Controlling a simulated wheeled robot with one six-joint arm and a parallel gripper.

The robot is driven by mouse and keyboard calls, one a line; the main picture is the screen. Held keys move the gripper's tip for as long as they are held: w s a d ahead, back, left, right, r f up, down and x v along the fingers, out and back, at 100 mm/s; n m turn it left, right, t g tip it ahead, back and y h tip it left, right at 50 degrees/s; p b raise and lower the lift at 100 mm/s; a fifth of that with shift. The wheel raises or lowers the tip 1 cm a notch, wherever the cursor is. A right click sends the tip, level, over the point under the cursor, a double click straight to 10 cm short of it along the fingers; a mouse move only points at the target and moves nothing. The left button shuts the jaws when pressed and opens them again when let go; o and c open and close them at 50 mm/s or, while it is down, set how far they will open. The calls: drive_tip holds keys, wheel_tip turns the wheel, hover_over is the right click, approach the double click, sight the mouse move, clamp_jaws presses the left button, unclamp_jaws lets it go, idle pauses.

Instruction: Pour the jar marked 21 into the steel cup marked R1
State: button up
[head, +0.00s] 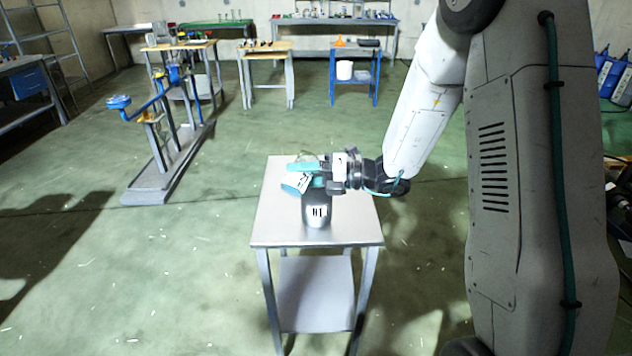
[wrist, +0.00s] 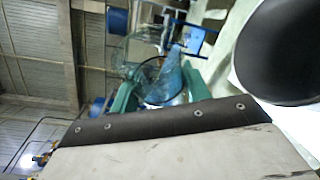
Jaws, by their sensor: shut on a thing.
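A dark steel cup (head: 317,211) with a white label stands upright on the small grey table; the label's characters are too small to read surely. My gripper (head: 310,177) is shut on a clear glass jar (head: 297,182), which is strongly tilted just above the cup, its lower end to the left. The jar's marking is too small to read. In the wrist view the teal fingers (wrist: 160,88) grip both sides of the glass jar (wrist: 148,52), with blue showing through it. I cannot see whether any contents are flowing. A large dark rounded surface at the right looks like the cup (wrist: 292,52).
The grey table (head: 275,232) is otherwise bare, with a lower shelf. Open green floor surrounds it. A blue-and-grey stand (head: 165,170) is at the left. Wooden-topped tables (head: 266,50) and a blue table with a white bucket (head: 345,70) stand farther back.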

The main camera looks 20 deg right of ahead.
drive_tip(key=shift+r+m+y, duration=0.3)
drive_tip(key=shift+r+m, duration=0.05)
drive_tip(key=shift+m, duration=0.25)
idle(0.8)
drive_tip(key=shift+w+d+r+m, duration=0.4)
drive_tip(key=shift+w+d+m, duration=0.15)
drive_tip(key=shift+m, duration=0.35)
idle(1.2)
drive_tip(key=shift+d+r+m+t+y, duration=0.1)
drive_tip(key=shift+r+m+t+y, duration=0.35)
drive_tip(key=shift+m, duration=0.35)
idle(1.0)
drive_tip(key=shift+w+f+m, duration=0.1)
drive_tip(key=shift+f+m, duration=0.1)
drive_tip(key=shift+m, duration=0.1)
